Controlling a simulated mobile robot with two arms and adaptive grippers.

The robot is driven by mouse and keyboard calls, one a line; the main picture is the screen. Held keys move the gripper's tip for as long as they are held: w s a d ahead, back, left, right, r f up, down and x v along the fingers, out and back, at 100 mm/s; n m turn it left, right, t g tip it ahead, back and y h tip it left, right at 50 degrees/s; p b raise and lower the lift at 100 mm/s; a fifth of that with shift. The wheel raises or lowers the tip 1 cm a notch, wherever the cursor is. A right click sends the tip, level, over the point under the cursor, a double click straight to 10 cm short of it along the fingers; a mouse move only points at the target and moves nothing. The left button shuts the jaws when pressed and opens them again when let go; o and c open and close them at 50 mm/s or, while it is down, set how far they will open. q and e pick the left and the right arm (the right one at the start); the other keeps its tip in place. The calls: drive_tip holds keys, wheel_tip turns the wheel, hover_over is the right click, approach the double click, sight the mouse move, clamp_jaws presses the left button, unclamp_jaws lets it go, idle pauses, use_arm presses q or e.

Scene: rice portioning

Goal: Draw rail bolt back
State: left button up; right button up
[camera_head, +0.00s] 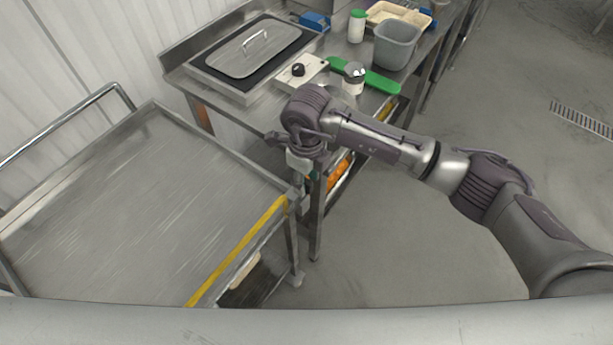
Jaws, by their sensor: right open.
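The fingers are partly hidden by the wrist. The jaws are open, and I cannot tell whether they touch anything. The trolley (140,215) has a bare top and a yellow strip (240,250) along its right edge. My left gripper is not in view.
The worktable holds a lidded pan (254,48), a white box with a black knob (301,72), a green board (378,80), a jar (353,78) and a grey tub (397,44). Orange items (338,172) sit on its lower shelf.

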drive_tip(key=shift+f, duration=0.6)
clamp_jaws()
